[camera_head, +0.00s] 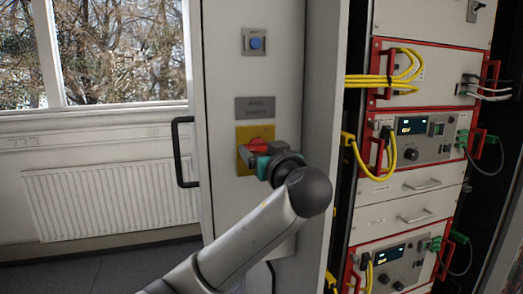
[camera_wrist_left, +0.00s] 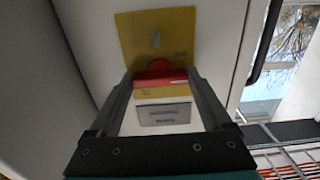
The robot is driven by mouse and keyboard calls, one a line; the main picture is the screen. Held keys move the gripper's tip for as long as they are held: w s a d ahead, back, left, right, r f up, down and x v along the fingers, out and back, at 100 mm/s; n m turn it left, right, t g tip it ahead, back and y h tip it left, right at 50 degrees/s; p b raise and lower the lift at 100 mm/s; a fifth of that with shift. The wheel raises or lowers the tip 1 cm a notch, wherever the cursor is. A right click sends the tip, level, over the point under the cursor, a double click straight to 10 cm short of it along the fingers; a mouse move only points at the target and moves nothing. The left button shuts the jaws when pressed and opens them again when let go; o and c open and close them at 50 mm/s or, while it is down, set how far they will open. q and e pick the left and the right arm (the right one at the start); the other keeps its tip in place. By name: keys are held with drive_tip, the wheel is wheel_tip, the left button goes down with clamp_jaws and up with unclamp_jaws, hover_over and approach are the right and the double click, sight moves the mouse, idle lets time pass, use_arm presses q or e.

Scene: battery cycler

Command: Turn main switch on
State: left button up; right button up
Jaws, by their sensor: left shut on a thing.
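The main switch is a red knob (camera_head: 262,142) on a yellow plate (camera_head: 242,133), on the front of the grey cabinet. My left gripper (camera_head: 249,153) comes in from below right and is shut on the red knob, partly covering it in the head view. In the left wrist view the red knob (camera_wrist_left: 158,70) sits between the two fingers of my left gripper (camera_wrist_left: 160,77), with the yellow plate (camera_wrist_left: 180,25) behind it. The exact angle of the knob is hard to tell. My right gripper is not in view.
A grey label (camera_head: 255,107) and a blue push button (camera_head: 256,43) are above the switch. A black door handle (camera_head: 178,152) is to its left. Red-framed instruments with yellow cables (camera_head: 392,82) fill the rack at right. A radiator (camera_head: 110,200) stands under the window.

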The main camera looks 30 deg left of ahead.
use_arm(q)
drive_tip(key=c, duration=0.5)
